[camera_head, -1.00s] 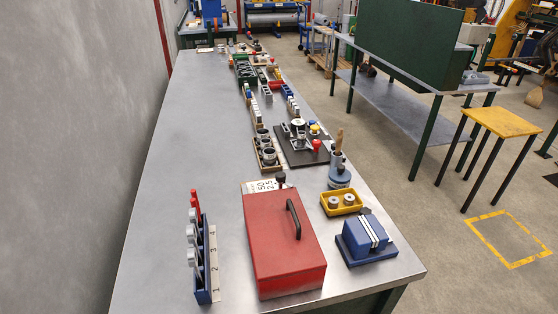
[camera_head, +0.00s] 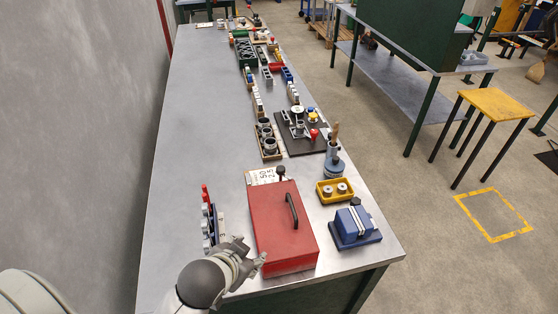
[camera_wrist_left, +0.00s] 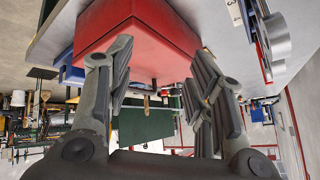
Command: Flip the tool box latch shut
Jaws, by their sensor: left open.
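The red tool box (camera_head: 275,240) stands on the near end of the bench, its lid down and a dark handle (camera_head: 292,210) on top. It also shows, seen from low and close, in the left wrist view (camera_wrist_left: 135,30). I cannot make out a latch on it in either view. My left gripper (camera_head: 255,262) is at the box's near left corner in the head view. In the left wrist view the gripper (camera_wrist_left: 160,65) has its fingers spread apart, nothing between them, with the box just beyond; contact cannot be told. My right gripper is not in view.
A blue numbered rack (camera_head: 221,225) stands left of the box, close to my left gripper. A blue block on a base (camera_head: 352,228) and a yellow tray (camera_head: 322,196) stand to its right. A dark knob (camera_head: 281,172) is behind it. The bench's left side (camera_head: 185,130) is clear.

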